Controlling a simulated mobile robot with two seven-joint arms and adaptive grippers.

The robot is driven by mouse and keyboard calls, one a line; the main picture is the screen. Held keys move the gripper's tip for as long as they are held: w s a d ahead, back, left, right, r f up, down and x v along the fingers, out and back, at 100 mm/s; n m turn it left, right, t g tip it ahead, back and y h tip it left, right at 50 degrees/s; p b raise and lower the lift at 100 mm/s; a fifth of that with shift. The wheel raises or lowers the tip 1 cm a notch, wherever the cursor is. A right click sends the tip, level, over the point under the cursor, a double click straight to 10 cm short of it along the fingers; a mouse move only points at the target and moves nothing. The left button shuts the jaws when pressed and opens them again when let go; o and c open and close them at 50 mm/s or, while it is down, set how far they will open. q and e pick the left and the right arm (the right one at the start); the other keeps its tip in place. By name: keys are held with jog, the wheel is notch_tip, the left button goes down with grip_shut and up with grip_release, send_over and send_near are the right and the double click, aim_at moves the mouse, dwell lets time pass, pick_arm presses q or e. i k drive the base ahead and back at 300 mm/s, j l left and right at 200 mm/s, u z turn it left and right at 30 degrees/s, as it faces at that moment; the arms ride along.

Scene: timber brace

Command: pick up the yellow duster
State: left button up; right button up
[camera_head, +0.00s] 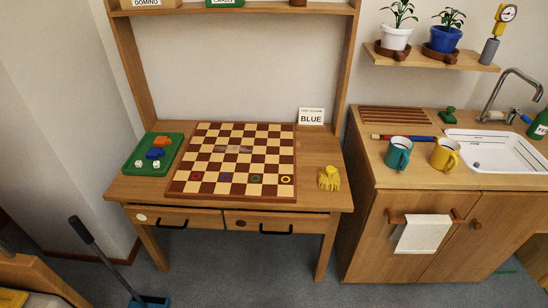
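A small bright yellow, crumpled or finger-shaped thing (329,179) lies on the right front part of the wooden desk (318,150), beside the chequered board. It may be the duster, or a glove; it is too small to tell. Another flat yellow thing (12,298) lies on a wooden surface at the bottom left corner, cut off by the picture's edge. I cannot tell whether it is a cloth. Neither of my grippers is in view.
The chequered board (233,161) fills the desk's middle, with a green tray (153,154) left of it. A card reading BLUE (311,117) stands behind. The counter at right holds a teal mug (398,153) and a yellow mug (445,154). A white cloth (424,233) hangs below.

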aim_at(328, 176)
jog(key=i+l+u, duration=0.25)
jog(key=i+l, duration=0.3)
jog(key=i+l+u, duration=0.3)
jog(key=i+l, duration=0.25)
jog(key=l, duration=0.05)
